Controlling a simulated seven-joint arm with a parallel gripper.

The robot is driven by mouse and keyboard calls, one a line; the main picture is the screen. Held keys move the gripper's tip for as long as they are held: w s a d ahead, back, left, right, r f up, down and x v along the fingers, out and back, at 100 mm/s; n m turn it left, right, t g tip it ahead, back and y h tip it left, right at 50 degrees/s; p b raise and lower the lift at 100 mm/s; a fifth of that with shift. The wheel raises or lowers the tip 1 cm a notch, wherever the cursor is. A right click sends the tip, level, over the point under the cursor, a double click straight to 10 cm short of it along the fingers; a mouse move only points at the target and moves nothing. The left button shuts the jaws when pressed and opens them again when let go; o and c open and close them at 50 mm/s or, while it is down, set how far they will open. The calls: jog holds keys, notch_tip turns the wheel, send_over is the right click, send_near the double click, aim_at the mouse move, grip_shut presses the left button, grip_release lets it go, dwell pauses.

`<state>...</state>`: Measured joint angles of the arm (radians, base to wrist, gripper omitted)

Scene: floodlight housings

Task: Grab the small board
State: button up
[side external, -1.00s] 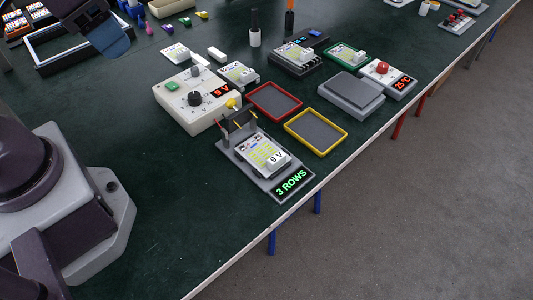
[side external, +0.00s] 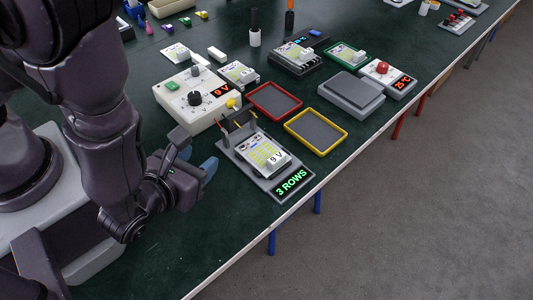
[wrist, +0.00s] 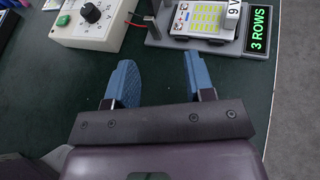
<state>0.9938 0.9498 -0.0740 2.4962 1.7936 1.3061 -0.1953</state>
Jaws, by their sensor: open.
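A small white board with yellow-green rows and a 9 V block (side external: 257,153) lies on a grey stand (side external: 256,178) whose display reads 3 ROWS. In the wrist view the board (wrist: 202,20) is at the top, beyond my fingers. My gripper (side external: 196,154) is open and empty, to the left of the stand and apart from it. Its two blue fingers (wrist: 159,66) point toward the stand. Similar small boards lie farther back: one on the table (side external: 175,53), one near the control box (side external: 238,73), one on a black stand (side external: 293,53), and one in a green tray (side external: 344,53).
A white control box (side external: 183,110) with a black knob and a 9 V display stands behind the stand. A red tray (side external: 274,102), a yellow tray (side external: 316,131) and a grey plate unit (side external: 350,94) are to the right. The table's front edge runs close beside the stand.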

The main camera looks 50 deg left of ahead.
aim_at(271, 161)
jog(key=d+m+h, duration=0.1)
jog(key=d+f+m+h, duration=0.1)
jog(key=d+h, duration=0.1)
jog(key=d+m+h, duration=0.1)
jog(key=d+h, duration=0.1)
jog(key=shift+w+f+t, duration=0.2)
jog(key=shift+f+t, duration=0.05)
jog(key=shift+t, duration=0.15)
jog(key=shift+w+d+m, duration=0.2)
jog(key=shift+d+m, duration=0.1)
jog(key=x, duration=1.2)
jog(key=shift+w+d+r, duration=0.1)
jog(key=shift+w+r, duration=0.1)
jog(key=shift+w, duration=0.25)
grip_shut()
